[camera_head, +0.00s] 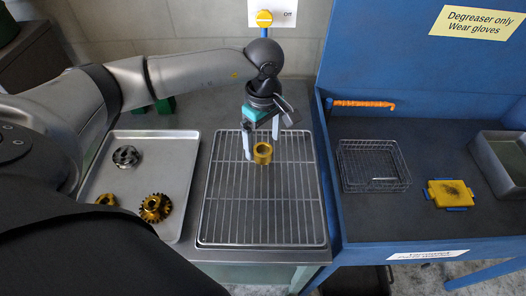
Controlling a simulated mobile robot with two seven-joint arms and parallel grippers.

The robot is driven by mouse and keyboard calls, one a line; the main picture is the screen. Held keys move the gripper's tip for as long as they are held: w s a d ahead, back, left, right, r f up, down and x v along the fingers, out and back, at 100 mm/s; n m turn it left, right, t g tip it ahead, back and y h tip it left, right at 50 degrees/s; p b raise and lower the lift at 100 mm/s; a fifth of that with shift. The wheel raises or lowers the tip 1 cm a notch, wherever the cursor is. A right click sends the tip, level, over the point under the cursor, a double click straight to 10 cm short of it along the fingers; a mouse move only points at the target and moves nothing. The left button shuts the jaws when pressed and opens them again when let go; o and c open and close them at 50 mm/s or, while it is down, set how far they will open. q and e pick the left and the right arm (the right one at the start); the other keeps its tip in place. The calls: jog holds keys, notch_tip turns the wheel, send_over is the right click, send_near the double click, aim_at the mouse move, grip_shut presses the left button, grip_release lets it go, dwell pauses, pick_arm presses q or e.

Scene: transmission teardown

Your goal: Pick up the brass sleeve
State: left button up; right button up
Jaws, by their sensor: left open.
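The brass sleeve (263,153), a short golden ring with an open top, stands on the wire rack (262,235) near its upper middle. My left gripper (261,147) reaches down over the rack from the left arm. Its two pale fingers are apart, one left of the sleeve and one behind it to the right. I cannot tell whether a finger touches the sleeve. My right gripper is out of view.
At the right, a blue bench (375,222) bears a wire basket (372,167), a yellow brush-like block (450,193) and a grey basin (497,160).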

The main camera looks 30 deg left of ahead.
aim_at(263, 153)
pick_arm(q)
jog(key=shift+f, duration=1.35)
grip_shut()
